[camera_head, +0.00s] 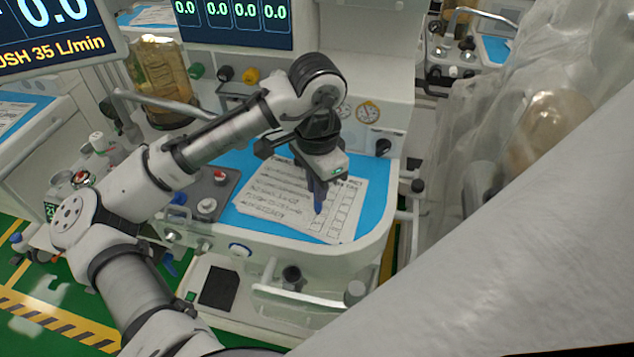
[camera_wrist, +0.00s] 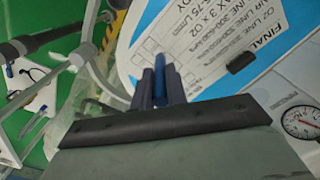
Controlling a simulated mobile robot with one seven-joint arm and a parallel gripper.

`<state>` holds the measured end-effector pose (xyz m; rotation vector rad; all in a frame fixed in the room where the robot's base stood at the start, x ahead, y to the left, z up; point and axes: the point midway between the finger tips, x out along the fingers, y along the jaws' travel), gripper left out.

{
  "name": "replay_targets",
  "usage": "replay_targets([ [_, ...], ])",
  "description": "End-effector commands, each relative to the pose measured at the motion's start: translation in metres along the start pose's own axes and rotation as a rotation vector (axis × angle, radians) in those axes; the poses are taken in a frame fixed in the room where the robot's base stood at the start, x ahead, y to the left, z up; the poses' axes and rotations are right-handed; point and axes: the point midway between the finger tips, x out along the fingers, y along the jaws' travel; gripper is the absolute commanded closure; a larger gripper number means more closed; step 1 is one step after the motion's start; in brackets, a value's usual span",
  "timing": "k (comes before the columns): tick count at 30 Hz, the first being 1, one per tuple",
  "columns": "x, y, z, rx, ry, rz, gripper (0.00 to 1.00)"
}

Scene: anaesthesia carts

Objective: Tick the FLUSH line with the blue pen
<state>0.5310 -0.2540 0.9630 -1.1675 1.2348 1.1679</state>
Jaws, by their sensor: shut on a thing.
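My gripper (camera_head: 318,186) is over the right part of a white printed checklist (camera_head: 270,195) and is shut on the blue pen (camera_head: 319,205). The pen points down with its tip over the sheet; I cannot tell whether the tip touches the paper. In the wrist view the pen (camera_wrist: 159,68) shows between the two fingers (camera_wrist: 159,88), near the column of boxes along the edge of the checklist (camera_wrist: 180,40). The heading there reads "FINAL". I cannot make out the FLUSH line or any tick.
The checklist lies on a blue mat (camera_head: 375,195) on the cart's worktop. A clear plastic drape (camera_head: 500,140) hangs at right. Monitors (camera_head: 235,20) stand behind.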

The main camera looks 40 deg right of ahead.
Motion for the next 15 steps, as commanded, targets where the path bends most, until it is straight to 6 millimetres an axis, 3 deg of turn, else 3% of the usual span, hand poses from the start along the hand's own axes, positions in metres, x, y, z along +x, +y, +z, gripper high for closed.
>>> replay_targets([
  [15,0.0053,0.0001,0.0000,0.000,0.000,0.000,1.00],
])
